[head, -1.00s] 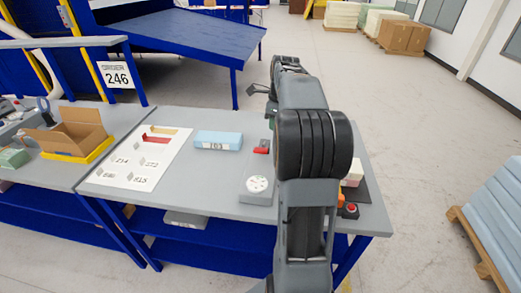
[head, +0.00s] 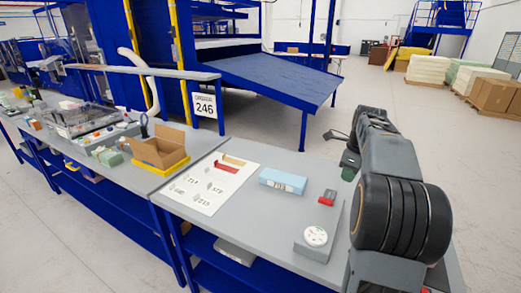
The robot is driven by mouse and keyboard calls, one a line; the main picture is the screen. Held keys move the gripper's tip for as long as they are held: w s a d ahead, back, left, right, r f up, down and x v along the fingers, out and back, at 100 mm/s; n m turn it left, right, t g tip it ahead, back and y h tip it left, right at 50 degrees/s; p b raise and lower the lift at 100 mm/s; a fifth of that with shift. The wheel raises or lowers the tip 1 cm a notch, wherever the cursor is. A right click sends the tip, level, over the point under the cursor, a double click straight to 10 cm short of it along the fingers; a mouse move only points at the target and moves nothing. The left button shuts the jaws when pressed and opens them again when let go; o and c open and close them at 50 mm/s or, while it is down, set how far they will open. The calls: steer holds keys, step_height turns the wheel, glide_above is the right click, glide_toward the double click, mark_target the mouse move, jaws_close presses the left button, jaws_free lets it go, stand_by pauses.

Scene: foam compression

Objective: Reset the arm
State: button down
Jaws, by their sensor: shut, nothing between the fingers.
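My arm (head: 395,165) reaches out over the right side of the grey table (head: 255,232), bent with its dark round joint nearest the camera. My gripper (head: 335,135) shows as a small dark shape at the far end, beyond the table's back edge. It looks shut and empty, partly hidden by the arm. A blue block with a label (head: 283,181), a red and dark small object (head: 328,197) and a grey device with a round white dial (head: 316,237) stand on the table, apart from the gripper.
A white sheet with numbered spots (head: 212,183) lies at the table's left, with red and tan pieces on it. An open cardboard box (head: 160,148) stands on the adjoining bench. A blue sloped platform (head: 265,80) is behind. Open floor lies to the right.

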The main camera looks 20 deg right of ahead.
steer(key=s+a+f+n+t, duration=0.1)
steer(key=s+a+f+n, duration=0.1)
steer(key=s+a+n, duration=0.3)
steer(key=s+a+f+n+t, duration=0.1)
steer(key=s+a+n, duration=0.3)
steer(key=a+n, duration=0.8)
steer(key=s+a+f+n+t, duration=0.1)
steer(key=s+a+f+n, duration=0.2)
steer(key=s+a+n, duration=0.2)
steer(key=a+n, duration=0.3)
steer(key=n, duration=0.4)
steer(key=shift+s+a+f+h, duration=0.2)
steer(key=shift+s+f+h, duration=0.1)
steer(key=shift+f+h, duration=0.1)
